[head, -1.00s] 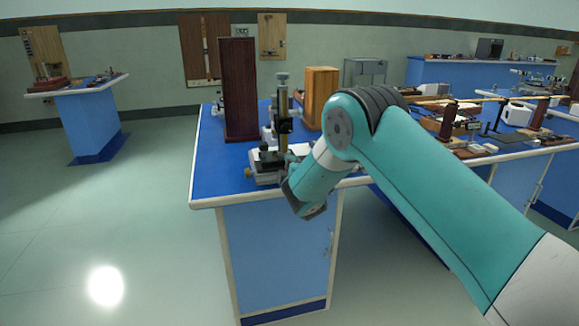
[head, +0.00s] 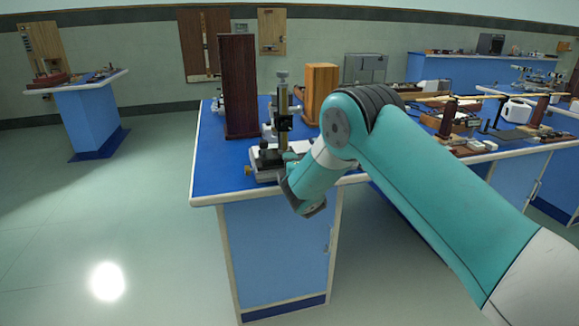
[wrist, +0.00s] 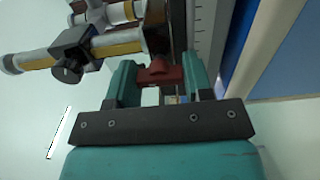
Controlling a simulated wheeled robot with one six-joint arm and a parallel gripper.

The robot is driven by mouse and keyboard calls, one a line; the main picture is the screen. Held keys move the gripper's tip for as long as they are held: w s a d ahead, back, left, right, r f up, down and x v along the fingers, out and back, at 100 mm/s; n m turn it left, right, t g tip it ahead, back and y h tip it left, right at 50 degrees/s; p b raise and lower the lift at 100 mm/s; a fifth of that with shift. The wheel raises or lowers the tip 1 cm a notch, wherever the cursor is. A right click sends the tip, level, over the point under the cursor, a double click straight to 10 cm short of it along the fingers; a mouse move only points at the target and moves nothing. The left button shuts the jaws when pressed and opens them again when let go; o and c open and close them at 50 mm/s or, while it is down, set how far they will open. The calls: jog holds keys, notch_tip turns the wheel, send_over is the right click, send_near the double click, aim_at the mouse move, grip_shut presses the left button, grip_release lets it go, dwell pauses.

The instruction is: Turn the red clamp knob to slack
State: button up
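The red clamp knob (wrist: 160,73) shows in the wrist view between the two teal fingers of my gripper (wrist: 160,80). Its sides meet the inner faces of both fingers, and no gap shows. The brass-and-black instrument (wrist: 82,48) it appears to belong to fills the upper left of that view. In the head view the instrument's upright brass column (head: 283,107) stands near the front of the blue bench. My wrist hides the knob and the fingertips there.
A tall dark wooden block (head: 239,85) and a lighter wooden box (head: 320,92) stand behind the instrument on the blue bench (head: 212,180). Another bench (head: 87,118) stands at the left. The floor at the front left is clear.

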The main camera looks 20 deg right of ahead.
jog(key=o, duration=0.3)
jog(key=shift+o, duration=0.2)
jog(key=shift+s, duration=0.1)
jog(key=s+b, duration=1.1)
jog(key=s, duration=0.6)
jog(key=shift+s, duration=0.15)
